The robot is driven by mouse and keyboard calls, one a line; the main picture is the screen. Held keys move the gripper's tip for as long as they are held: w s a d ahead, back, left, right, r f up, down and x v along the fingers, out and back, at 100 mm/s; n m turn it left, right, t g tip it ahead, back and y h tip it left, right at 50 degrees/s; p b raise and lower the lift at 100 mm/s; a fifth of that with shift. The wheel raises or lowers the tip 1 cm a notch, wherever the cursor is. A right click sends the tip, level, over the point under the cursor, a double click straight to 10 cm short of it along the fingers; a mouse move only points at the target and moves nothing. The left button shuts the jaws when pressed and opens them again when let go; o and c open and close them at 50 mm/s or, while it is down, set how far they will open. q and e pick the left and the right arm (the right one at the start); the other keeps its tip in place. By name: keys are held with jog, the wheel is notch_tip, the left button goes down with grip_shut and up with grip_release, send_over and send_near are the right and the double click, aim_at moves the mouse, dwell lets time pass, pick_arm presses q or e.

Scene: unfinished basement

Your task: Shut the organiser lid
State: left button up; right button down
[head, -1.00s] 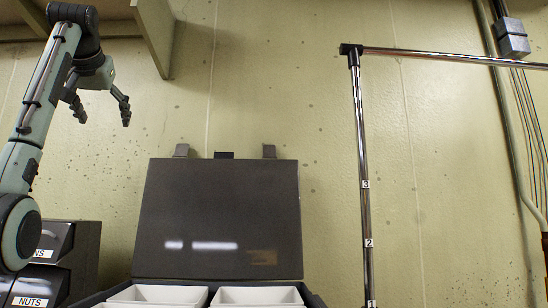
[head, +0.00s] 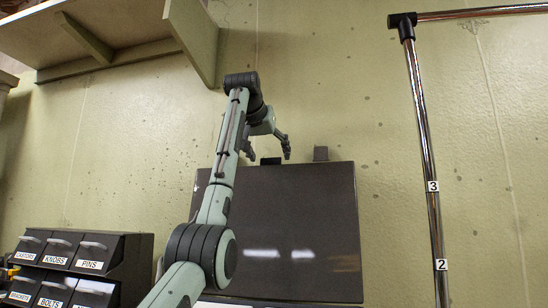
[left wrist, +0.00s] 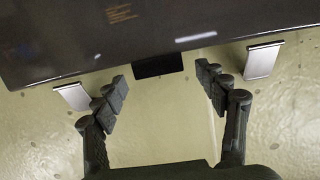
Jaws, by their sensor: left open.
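The organiser lid (head: 295,225) is a dark grey panel that stands raised against the wall in the head view. Two metal latches and a dark tab line its top edge. My left gripper (head: 268,153) is open and empty at that top edge. In the left wrist view the lid (left wrist: 150,45) fills the top, and the fingers of my left gripper (left wrist: 163,85) lie on either side of the dark tab (left wrist: 158,66), with a latch (left wrist: 263,60) beyond the right finger. I cannot tell whether they touch the lid. My left arm hides part of the lid. My right gripper is out of view.
Labelled drawers (head: 75,252) stand at the lower left. A wooden shelf (head: 110,35) hangs on the wall at the upper left. A chrome rail with a numbered post (head: 428,150) stands to the right of the lid.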

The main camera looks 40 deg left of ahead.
pick_arm(q)
jog(key=shift+x, duration=1.35)
grip_shut()
